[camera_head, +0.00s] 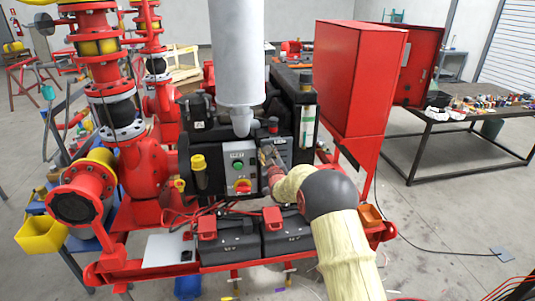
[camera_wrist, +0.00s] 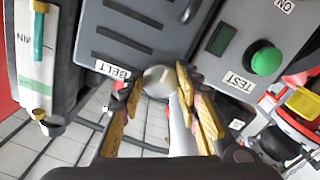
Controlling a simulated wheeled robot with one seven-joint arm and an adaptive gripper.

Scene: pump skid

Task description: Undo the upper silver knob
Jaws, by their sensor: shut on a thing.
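A round silver knob (camera_wrist: 158,80) sits at the edge of the grey slotted cover, beside the BELT label (camera_wrist: 113,70) in the wrist view. My gripper (camera_wrist: 159,82) has one yellow-padded finger on each side of this knob and is shut on it. A second small silver part (camera_wrist: 190,11) shows at the top edge of the wrist view, on the same cover; I cannot tell whether it is a knob. In the head view my gripper (camera_head: 268,156) is at the cover (camera_head: 301,152), right of the control panel, and hides the knob.
The control panel (camera_head: 238,165) with a green button (camera_wrist: 266,61) is close beside the cover. A thick grey exhaust pipe (camera_head: 237,55) stands above. A red cabinet (camera_head: 355,80) is to the right. Black batteries (camera_head: 230,246) sit below on the red skid frame.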

